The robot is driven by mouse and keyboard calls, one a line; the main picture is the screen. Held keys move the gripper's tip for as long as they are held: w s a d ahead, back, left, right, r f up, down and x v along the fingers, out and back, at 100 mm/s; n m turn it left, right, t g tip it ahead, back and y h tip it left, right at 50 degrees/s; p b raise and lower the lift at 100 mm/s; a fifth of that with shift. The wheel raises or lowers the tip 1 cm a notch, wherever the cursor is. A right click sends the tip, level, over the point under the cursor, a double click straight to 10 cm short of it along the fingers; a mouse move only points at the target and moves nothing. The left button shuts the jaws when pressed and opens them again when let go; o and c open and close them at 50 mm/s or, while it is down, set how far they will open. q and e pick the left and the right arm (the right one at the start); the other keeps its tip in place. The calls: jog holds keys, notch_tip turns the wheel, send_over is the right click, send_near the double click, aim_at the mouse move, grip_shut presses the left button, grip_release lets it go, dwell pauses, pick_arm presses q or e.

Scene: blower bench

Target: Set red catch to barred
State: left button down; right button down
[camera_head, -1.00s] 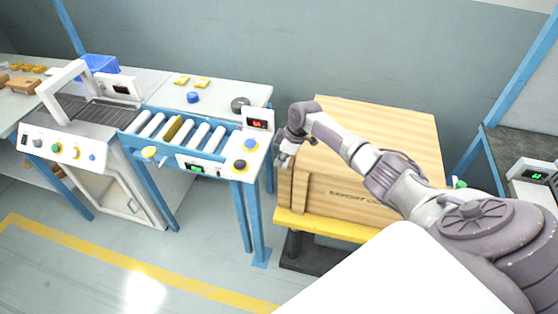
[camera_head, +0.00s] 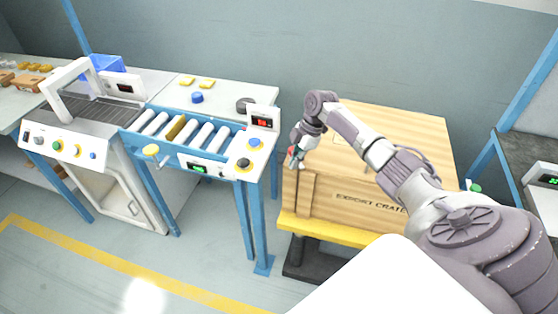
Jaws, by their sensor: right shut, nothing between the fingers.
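My right gripper (camera_head: 295,160) is shut and empty. It points down at the upper left edge of the wooden crate (camera_head: 345,205), close to it. A small red spot shows right at the fingers; it may be the red catch, but it is too small and too covered to tell, and I cannot see how it is set. I cannot tell whether the fingers touch the crate. My left gripper is not in view.
The crate stands on a yellow-edged platform (camera_head: 335,232). Left of it is a blue roller bench (camera_head: 262,185) with a panel of knobs and a red display (camera_head: 262,122). A machine with a white arch (camera_head: 66,92) stands further left. The floor in front is clear.

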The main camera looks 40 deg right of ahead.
jog(key=shift+s+d, duration=0.1)
jog(key=shift+d, duration=0.1)
dwell(0.4)
dwell(0.3)
jog(key=shift+s+d+p, duration=0.15)
jog(key=shift+s+p, duration=0.4)
jog(key=shift+p, duration=0.1)
jog(key=shift+s, duration=0.25)
